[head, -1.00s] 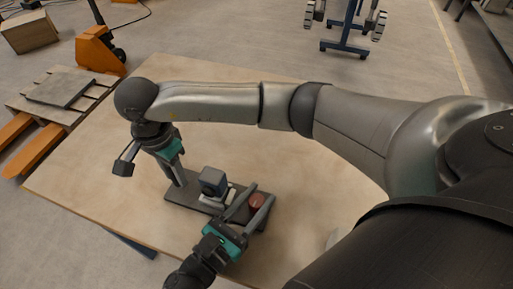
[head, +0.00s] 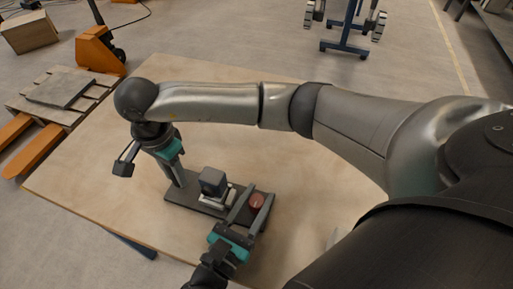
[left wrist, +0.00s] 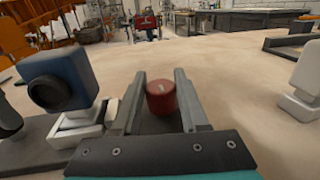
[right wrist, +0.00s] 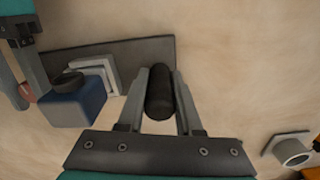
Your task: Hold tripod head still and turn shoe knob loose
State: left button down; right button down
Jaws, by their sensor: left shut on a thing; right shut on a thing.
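The tripod head sits on a dark base plate (head: 184,197) on the wooden table. It has a blue-grey block (head: 212,181) on a pale bracket, which shows in the left wrist view (left wrist: 62,82). A red shoe knob (head: 257,202) is at the plate's right end. My left gripper (head: 256,194) is shut on the knob; in its wrist view the knob (left wrist: 161,98) is between the fingers. My right gripper (head: 180,183) is shut on an upright black handle (right wrist: 159,92) at the plate's other end. The fingers hide much of the handle in the head view.
The wooden table (head: 110,178) is mostly bare around the plate. A grey ring-shaped part (right wrist: 291,150) lies apart in the right wrist view. A pale part (left wrist: 305,85) stands at the right in the left wrist view. An orange pallet jack (head: 97,50) stands beyond the table.

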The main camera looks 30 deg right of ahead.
pick_arm(q)
jog(key=shift+c, duration=2.1)
grip_release()
jog(key=v, duration=1.2)
pick_arm(e)
jog(key=c, duration=0.5)
grip_release()
